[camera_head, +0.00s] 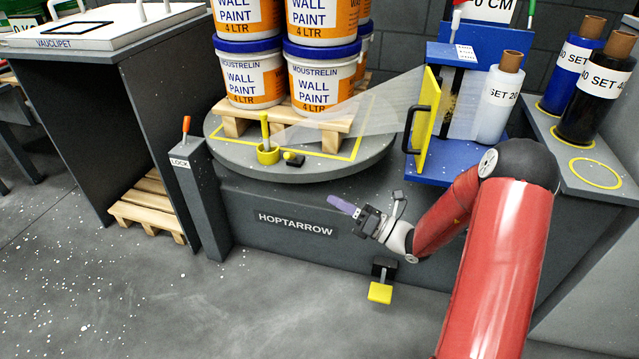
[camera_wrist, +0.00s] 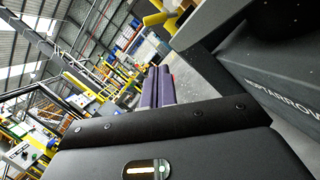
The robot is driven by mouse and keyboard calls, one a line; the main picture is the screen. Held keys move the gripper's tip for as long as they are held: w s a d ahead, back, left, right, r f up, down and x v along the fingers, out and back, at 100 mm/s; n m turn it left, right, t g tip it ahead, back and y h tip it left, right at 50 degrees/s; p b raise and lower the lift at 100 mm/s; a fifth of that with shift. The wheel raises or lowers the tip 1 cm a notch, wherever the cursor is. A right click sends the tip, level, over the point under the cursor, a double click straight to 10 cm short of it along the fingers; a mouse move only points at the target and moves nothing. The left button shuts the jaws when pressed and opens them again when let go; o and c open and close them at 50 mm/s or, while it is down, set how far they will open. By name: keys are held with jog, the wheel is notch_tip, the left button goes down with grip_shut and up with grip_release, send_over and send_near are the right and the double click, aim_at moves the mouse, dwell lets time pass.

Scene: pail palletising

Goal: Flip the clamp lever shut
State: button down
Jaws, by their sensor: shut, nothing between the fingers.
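A yellow upright lever (camera_head: 265,128) rises from a round yellow base (camera_head: 268,154) at the front of the grey turntable (camera_head: 225,148). A small black block (camera_head: 293,158) with a yellow end sits just right of it. I take this pair for the clamp, with its lever standing up. My gripper (camera_head: 343,205) has purple fingers and is in front of the grey machine body, below and right of the clamp, touching neither part. The fingers are together and empty; they also show in the wrist view (camera_wrist: 158,87).
Stacked paint pails (camera_head: 250,78) stand on a wooden pallet (camera_head: 285,122) on the turntable. Clear film (camera_head: 375,105) stretches from the blue film stand (camera_head: 445,165) to the load. A LOCK post (camera_head: 198,195) with an orange lever stands left. A yellow pedal (camera_head: 380,292) is below.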

aim_at(302, 173)
jog(key=x, duration=0.3)
jog(key=r+x, duration=0.1)
jog(key=x, duration=0.3)
jog(key=d+x, duration=0.1)
jog(key=x, duration=0.3)
jog(key=shift+w+a+r+b, duration=0.2)
jog(key=shift+w+r+b, duration=0.1)
jog(key=shift+w+r, duration=0.15)
jog(key=shift+w+a+r, duration=0.1)
jog(key=shift+w+r, duration=0.15)
jog(key=shift+w, duration=0.1)
jog(key=shift+r+p, duration=0.2)
jog(key=shift+p, duration=0.15)
jog(key=shift+r+m+p, duration=0.1)
jog(key=shift+m+p, duration=0.2)
jog(key=shift+p, duration=0.05)
